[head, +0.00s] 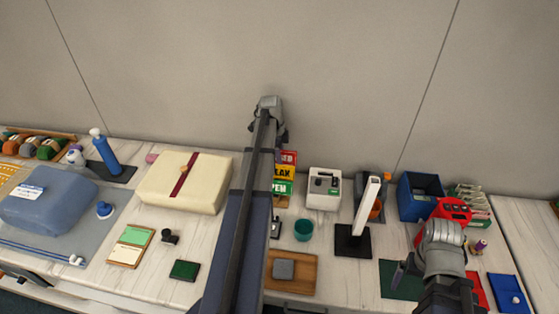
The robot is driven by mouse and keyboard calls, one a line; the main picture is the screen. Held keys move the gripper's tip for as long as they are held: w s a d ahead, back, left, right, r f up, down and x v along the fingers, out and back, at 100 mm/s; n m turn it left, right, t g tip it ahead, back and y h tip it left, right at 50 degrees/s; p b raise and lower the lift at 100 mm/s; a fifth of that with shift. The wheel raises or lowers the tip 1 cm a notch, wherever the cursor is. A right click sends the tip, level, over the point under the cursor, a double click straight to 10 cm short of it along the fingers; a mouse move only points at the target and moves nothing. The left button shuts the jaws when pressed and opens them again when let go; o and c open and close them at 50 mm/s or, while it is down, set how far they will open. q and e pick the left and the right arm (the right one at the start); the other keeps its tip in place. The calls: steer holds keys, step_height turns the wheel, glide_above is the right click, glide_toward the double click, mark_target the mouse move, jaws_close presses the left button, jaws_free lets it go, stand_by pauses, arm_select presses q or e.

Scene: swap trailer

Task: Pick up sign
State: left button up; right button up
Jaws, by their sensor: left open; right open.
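The sign (285,172) is a small upright stack of red, yellow and green panels with white or dark lettering. It stands at the back of the table, a little right of the middle, and its left side is hidden behind my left arm. My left gripper (281,131) is at the far end of that arm, above and behind the sign in the picture, apart from it; its fingers are mostly hidden. My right gripper (406,268) is low at the right, over a dark green mat, far from the sign. I see nothing held in either gripper.
A white device (324,188) stands right of the sign, with a teal cup (303,230) in front. Further right are a white post on a black base (352,241) and a blue bin (418,203). A cream package (184,183) lies to the left. The wall is close behind.

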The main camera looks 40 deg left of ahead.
arm_select(q)
jaws_close()
stand_by(0.3)
stand_by(0.4)
